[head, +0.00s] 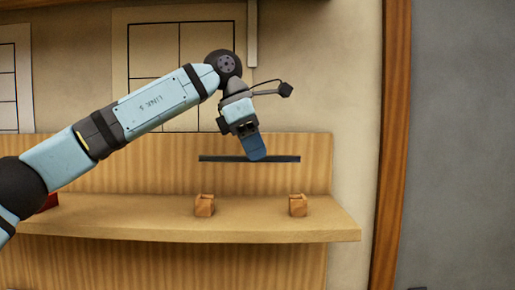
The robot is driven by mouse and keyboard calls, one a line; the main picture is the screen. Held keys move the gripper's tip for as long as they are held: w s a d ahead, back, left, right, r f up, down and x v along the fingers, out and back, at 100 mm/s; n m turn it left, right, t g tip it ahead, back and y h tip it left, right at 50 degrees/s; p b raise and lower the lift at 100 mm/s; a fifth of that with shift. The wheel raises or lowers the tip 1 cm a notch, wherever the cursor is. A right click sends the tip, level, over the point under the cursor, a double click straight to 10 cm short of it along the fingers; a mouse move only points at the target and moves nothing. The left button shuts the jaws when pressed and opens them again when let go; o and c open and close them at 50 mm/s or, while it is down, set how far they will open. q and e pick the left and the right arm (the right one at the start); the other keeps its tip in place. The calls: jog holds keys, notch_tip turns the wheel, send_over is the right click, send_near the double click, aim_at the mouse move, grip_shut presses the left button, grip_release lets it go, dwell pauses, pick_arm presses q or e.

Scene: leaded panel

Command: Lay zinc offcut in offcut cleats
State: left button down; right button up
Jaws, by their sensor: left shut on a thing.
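The zinc offcut (282,158) is a thin dark bar, held level in front of the wooden back panel. My left gripper (257,156) is shut on it near its middle, from above. The offcut cleats are two small wooden notched blocks on the shelf, the left cleat (204,206) and the right cleat (298,206). The offcut shows above both cleats in the picture, clear of them, and spans roughly from one to the other. How far it is from them in depth I cannot tell. My right gripper is not in view.
The wooden shelf (130,219) is mostly bare around the cleats. A red object (49,203) sits at its left, partly behind my left arm. Paned panels or drawings (152,60) are on the wall behind. A wooden post (394,130) stands at the right.

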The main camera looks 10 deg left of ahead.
pick_arm(q)
jog(key=shift+w+d+f, duration=0.1)
jog(key=shift+w+f, duration=0.05)
jog(key=shift+w, duration=0.05)
jog(key=shift+f, duration=0.3)
jog(key=shift+s+f+b, duration=0.3)
jog(key=shift+f+b, duration=0.4)
jog(key=shift+f, duration=0.15)
jog(key=f, duration=0.1)
jog(key=f+b, duration=0.1)
jog(key=shift+w+f, duration=0.25)
jog(key=shift+f, duration=0.05)
jog(key=shift+s+f+b, duration=0.1)
jog(key=shift+f+b, duration=0.3)
jog(key=shift+b, duration=0.05)
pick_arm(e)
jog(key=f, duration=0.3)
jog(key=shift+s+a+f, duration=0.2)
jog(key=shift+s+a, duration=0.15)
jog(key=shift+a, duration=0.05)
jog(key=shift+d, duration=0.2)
pick_arm(q)
jog(key=shift+p, duration=0.3)
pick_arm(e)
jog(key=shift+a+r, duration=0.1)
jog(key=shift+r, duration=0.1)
